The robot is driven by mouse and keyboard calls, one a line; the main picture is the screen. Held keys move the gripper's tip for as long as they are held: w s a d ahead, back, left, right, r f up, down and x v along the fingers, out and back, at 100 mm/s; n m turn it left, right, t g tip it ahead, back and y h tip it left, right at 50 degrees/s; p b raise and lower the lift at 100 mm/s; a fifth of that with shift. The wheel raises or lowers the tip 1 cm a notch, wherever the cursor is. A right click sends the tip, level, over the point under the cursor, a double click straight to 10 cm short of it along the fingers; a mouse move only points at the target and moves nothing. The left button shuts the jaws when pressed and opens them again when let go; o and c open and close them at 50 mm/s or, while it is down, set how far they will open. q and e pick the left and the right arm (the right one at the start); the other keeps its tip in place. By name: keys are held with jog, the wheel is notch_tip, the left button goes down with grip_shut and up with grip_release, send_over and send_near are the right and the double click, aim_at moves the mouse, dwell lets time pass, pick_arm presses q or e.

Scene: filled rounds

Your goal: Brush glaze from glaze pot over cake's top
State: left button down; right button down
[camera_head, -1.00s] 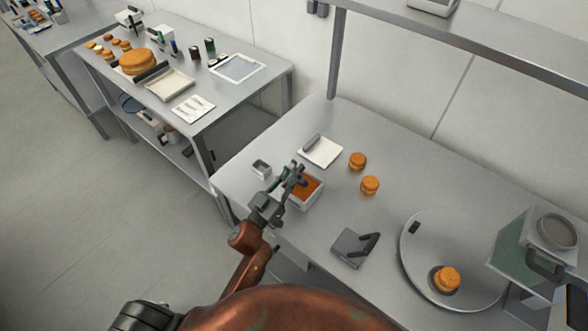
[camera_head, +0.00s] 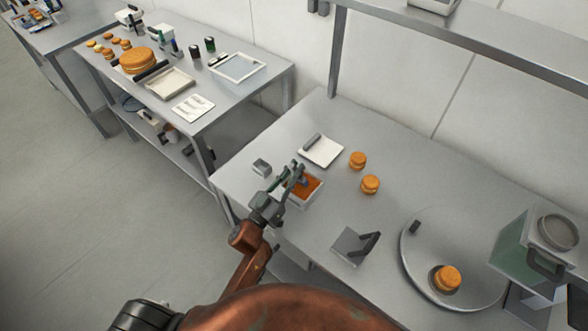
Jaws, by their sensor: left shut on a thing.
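The glaze pot (camera_head: 316,198) is a white square container with orange-brown glaze, near the left end of the near table. My left gripper (camera_head: 292,181) is over the pot's left side, shut on a thin dark thing that looks like the brush. The gripper hides much of it, and I cannot tell whether its tip touches the glaze. A small round orange-brown cake (camera_head: 448,278) sits on a large round grey plate (camera_head: 422,277) to the right, well apart from the gripper. My right gripper is not in view.
Two more small cakes (camera_head: 357,160) (camera_head: 370,184) stand behind the pot. A white tray (camera_head: 322,151), a small grey box (camera_head: 261,167) and a grey stand with a dark handle (camera_head: 350,245) lie around it. A glass-sided container (camera_head: 515,250) stands right of the plate.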

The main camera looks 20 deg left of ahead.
pick_arm(q)
jog(key=shift+f, duration=0.3)
dwell(0.5)
jog(key=shift+f, duration=0.1)
dwell(0.6)
jog(key=shift+f, duration=0.1)
dwell(0.4)
notch_tip(320, 180, up, 7)
jog(key=p, duration=0.7)
jog(key=shift+r, duration=0.2)
dwell(0.7)
